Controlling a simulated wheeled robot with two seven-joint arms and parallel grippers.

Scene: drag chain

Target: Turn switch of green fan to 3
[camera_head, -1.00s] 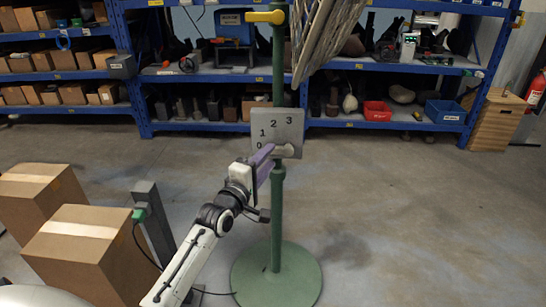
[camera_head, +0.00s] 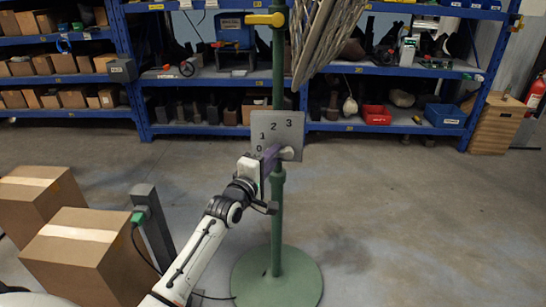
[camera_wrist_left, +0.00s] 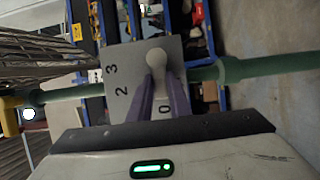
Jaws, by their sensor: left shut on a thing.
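The green fan's stand (camera_head: 278,215) rises from a round base (camera_head: 277,278). It carries a grey switch plate (camera_head: 297,128) marked 0, 1, 2 and 3. The pale switch handle (camera_head: 288,153) is at the plate's lower part, partly hidden by my gripper. My left gripper (camera_head: 271,157), with purple fingers, is shut on the handle. In the left wrist view the handle (camera_wrist_left: 156,58) runs between the fingers (camera_wrist_left: 158,85), its rounded end showing beyond the tips. The 0, 2 and 3 show there; the 1 is hidden. My right gripper is not in view.
The fan's wire cage (camera_head: 325,40) is at the top. Cardboard boxes (camera_head: 85,262) and a grey post (camera_head: 154,225) stand at the left. Blue shelving (camera_head: 400,68) lines the back. The floor right of the stand is clear.

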